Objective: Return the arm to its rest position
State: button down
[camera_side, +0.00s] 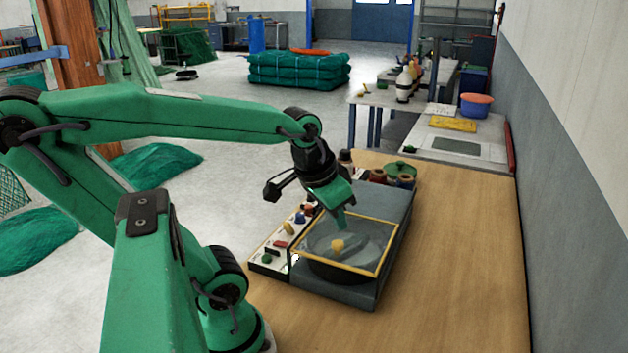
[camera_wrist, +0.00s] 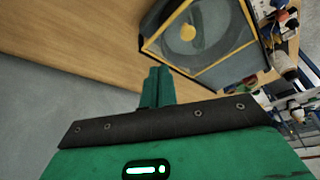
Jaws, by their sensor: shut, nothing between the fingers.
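My green arm reaches out over the wooden bench, bent at the elbow. My gripper (camera_side: 341,218) points down and is shut with nothing in it. It hangs over or near the back edge of a yellow-framed clear lid on a grey box; the exact gap cannot be told. In the wrist view my gripper (camera_wrist: 157,88) shows its green fingers together, with the box beyond them. The grey box (camera_side: 345,291) has a yellow frame (camera_side: 384,266) around its clear top. A round dark dish and a yellow knob-like piece (camera_side: 337,246) show under or at the clear top.
A white strip with small coloured parts (camera_side: 268,258) lies left of the box. Spools (camera_side: 405,181) and a green item (camera_side: 400,168) stand behind it. The bench (camera_side: 450,270) is clear on the right, up to the wall (camera_side: 590,250).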

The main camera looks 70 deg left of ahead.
jog(key=shift+m+t+h, duration=0.5)
jog(key=shift+m+t, duration=0.1)
jog(key=shift+m, duration=0.3)
jog(key=shift+s+d+r, duration=0.1)
jog(key=shift+d+r, duration=0.25)
jog(key=shift+d, duration=0.5)
jog(key=shift+s+d+r, duration=0.15)
jog(key=shift+d+r, duration=0.2)
jog(key=shift+d, duration=0.45)
jog(key=shift+s+d+r, duration=0.1)
jog(key=shift+d+r, duration=0.25)
jog(key=shift+d, duration=0.5)
dwell(2.0)
